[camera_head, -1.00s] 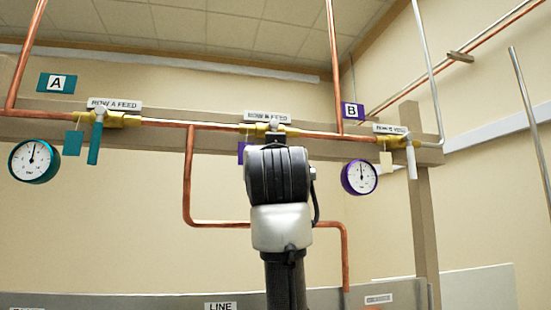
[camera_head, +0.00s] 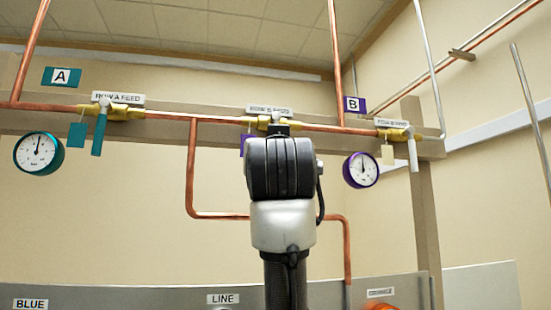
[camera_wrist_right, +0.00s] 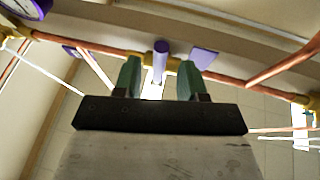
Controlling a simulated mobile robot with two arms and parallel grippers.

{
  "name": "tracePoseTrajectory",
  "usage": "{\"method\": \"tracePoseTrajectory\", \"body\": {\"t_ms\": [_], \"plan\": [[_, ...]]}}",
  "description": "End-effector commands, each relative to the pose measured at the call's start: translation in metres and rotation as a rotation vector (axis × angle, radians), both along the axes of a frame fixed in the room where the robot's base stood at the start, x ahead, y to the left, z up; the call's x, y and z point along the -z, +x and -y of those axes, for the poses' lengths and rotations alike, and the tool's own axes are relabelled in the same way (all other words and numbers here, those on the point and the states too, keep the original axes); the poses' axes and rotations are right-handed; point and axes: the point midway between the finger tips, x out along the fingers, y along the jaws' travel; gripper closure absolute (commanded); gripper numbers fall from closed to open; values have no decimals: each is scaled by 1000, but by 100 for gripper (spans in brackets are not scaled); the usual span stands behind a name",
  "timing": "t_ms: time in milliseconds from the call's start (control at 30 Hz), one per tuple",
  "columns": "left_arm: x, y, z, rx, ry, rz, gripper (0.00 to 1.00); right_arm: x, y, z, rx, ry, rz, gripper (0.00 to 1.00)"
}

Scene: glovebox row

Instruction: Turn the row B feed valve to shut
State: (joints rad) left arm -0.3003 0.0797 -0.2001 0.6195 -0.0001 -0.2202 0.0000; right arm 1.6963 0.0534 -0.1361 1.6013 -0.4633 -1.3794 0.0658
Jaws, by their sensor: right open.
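The row B feed valve (camera_head: 262,124) is a brass body on the copper pipe, under a white label. In the head view my right arm covers its handle. In the right wrist view its purple handle (camera_wrist_right: 160,60) points toward the camera, between the two green fingers of my right gripper (camera_wrist_right: 160,68). The gripper is open, with a gap visible on each side of the handle. A purple tag (camera_wrist_right: 205,58) hangs to the right of the handle there. My left gripper is not in view.
The teal row A feed valve handle (camera_head: 100,134) hangs down at left. A valve with a white handle (camera_head: 413,154) is at right. A teal gauge (camera_head: 38,153) and a purple gauge (camera_head: 361,170) hang below the pipe. A copper pipe loop (camera_head: 190,175) runs left of my arm.

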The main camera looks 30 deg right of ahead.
Motion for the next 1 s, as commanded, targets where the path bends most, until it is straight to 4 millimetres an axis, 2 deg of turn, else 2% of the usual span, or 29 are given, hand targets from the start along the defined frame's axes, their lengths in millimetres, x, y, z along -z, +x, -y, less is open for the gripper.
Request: {"method": "tracePoseTrajectory", "body": {"t_ms": [33,100,300,400,1000], "plan": [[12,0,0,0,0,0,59,9,-10,-7,-3,-1,5,59],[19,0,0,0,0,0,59,15,-22,-13,-3,-1,4,59],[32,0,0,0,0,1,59,26,-49,-29,-3,0,1,59],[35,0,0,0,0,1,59,29,-56,-33,-2,1,-1,59],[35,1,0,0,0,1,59,29,-60,-35,-1,1,-2,59]]}}
